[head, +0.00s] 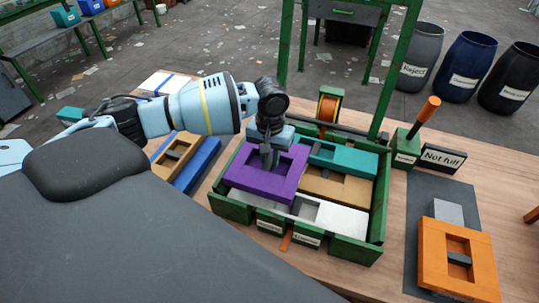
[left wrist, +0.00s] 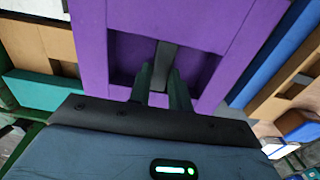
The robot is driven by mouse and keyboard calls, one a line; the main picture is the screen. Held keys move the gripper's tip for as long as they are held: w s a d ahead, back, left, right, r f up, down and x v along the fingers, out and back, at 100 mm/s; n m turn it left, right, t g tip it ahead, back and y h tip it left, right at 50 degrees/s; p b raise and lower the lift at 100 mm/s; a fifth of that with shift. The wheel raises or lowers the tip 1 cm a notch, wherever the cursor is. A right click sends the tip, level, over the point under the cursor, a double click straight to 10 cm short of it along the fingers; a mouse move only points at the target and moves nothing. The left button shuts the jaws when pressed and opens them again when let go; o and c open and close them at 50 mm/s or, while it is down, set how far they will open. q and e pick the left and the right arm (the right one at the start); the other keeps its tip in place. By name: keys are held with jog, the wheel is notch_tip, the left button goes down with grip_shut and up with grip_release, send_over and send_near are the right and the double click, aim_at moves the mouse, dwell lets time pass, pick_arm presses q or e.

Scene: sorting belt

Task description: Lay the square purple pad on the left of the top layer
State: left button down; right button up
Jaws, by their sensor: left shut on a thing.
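My left gripper (head: 270,158) is shut on the dark grip bar in the recess of the square purple pad (head: 289,172). The left wrist view shows both fingers (left wrist: 165,88) around that bar and the purple pad (left wrist: 92,35) close in front. The pad is over the left part of the green crate (head: 377,205), roughly level. I cannot tell whether it touches what is below. Right of it in the crate are a teal pad (head: 350,160) and a tan pad (head: 350,193). White pieces (head: 343,220) lie along the near side. My right gripper is not in view.
Left of the crate, tan and blue pads (head: 204,160) lie on the table. An orange pad (head: 432,245) lies on a dark mat at right. A "Not full" sign (head: 443,158) and an orange-handled tool (head: 425,115) stand behind. A green post (head: 400,65) rises behind the crate.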

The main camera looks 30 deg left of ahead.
aim_at(270, 160)
pick_arm(q)
jog(key=shift+r, duration=0.1)
dwell(0.4)
jog(key=shift+f, duration=2.1)
jog(key=shift+f, duration=0.1)
jog(key=shift+f, duration=0.6)
jog(key=c, duration=1.2)
grip_release()
